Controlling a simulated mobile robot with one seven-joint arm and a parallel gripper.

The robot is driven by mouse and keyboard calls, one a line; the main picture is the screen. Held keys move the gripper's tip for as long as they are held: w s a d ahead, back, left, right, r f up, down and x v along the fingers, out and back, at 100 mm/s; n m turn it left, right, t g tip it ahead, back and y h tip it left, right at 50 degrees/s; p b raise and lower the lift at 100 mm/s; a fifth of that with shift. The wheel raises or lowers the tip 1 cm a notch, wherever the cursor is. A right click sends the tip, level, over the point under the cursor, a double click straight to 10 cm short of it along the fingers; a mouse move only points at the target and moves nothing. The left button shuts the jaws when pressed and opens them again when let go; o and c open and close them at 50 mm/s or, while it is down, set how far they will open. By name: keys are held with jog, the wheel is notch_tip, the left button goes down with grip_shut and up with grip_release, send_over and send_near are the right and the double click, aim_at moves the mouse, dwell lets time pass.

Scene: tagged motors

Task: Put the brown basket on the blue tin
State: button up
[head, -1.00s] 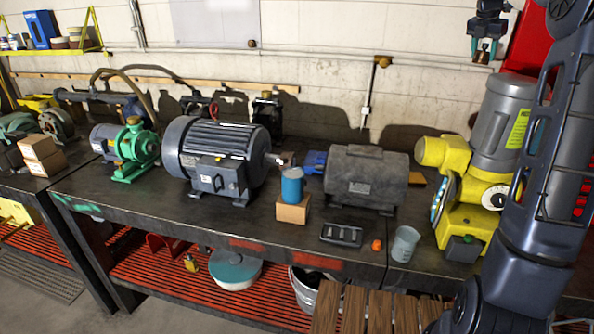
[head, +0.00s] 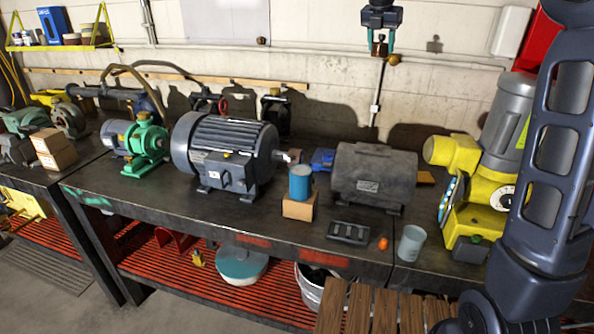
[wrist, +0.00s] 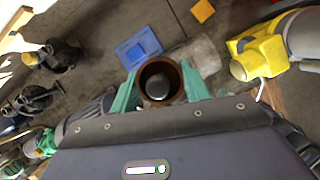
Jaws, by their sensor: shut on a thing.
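The blue tin (head: 300,183) stands upright on a small cardboard box (head: 298,207) on the workbench, left of the dark grey motor. My gripper (head: 380,42) is high in front of the wall, above and to the right of the tin. It is shut on the brown basket (head: 379,49), small and dark in the head view. In the wrist view the basket (wrist: 174,70) shows as a round brown rim between the teal fingers (wrist: 159,90), with a grey rounded shape inside its opening. I cannot make out the blue tin in the wrist view.
The dark grey motor (head: 373,178) and the large ribbed motor (head: 222,150) flank the tin. A black tray (head: 349,232), an orange piece (head: 383,243) and a pale cup (head: 411,243) lie in front. A yellow machine (head: 470,205) stands at right.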

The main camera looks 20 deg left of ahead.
jog(key=s+a+n, duration=0.2)
jog(key=s+a, duration=0.8)
jog(key=n+y, duration=0.1)
jog(key=n, duration=0.1)
send_over(302, 167)
jog(key=s, duration=0.2)
jog(key=shift+t, duration=0.3)
notch_tip(302, 167, down, 31)
jog(key=shift+w+f, duration=0.1)
jog(key=shift+f, duration=0.1)
jog(key=shift+f, duration=0.2)
jog(key=o, duration=1)
jog(key=shift+r, duration=0.1)
jog(key=v, duration=1.2)
jog(key=shift+r, duration=0.2)
jog(key=shift+d, duration=0.1)
